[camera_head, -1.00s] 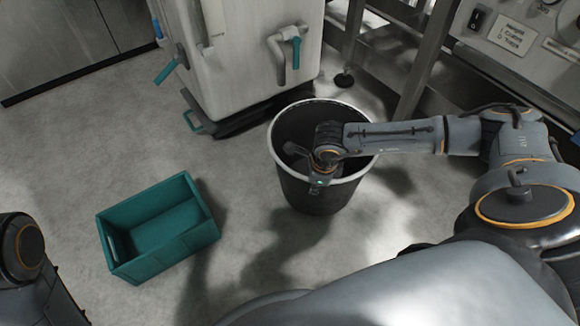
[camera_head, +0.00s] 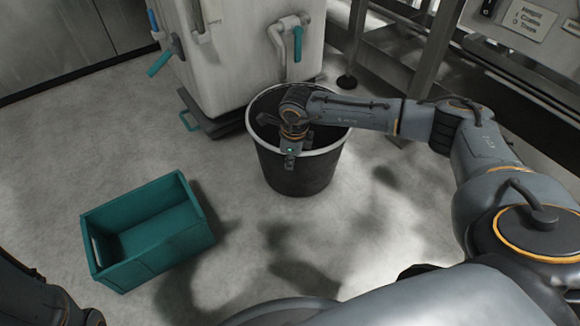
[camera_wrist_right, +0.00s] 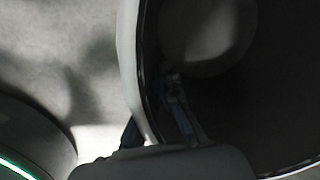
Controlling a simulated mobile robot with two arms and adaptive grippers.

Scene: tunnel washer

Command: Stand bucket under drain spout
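The bucket (camera_head: 300,178) is black with a pale rim. It is upright on or just above the floor at the machine's front corner; I cannot tell if its base touches. The drain spout (camera_head: 278,36), a pale bent pipe with a teal handle, sticks out of the machine above the bucket's far side. My right gripper (camera_head: 291,152) is at the bucket's near rim. In the right wrist view the gripper (camera_wrist_right: 155,128) has its fingers on either side of the rim (camera_wrist_right: 128,70), shut on the wall. My left arm shows at the lower left; its gripper is out of view.
A teal crate (camera_head: 165,262) stands on the floor at left. The white machine (camera_head: 235,70) has a dark base with a teal pedal (camera_head: 189,122). A metal frame (camera_head: 420,60) stands at right. Floor around the crate and in front of the bucket is clear.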

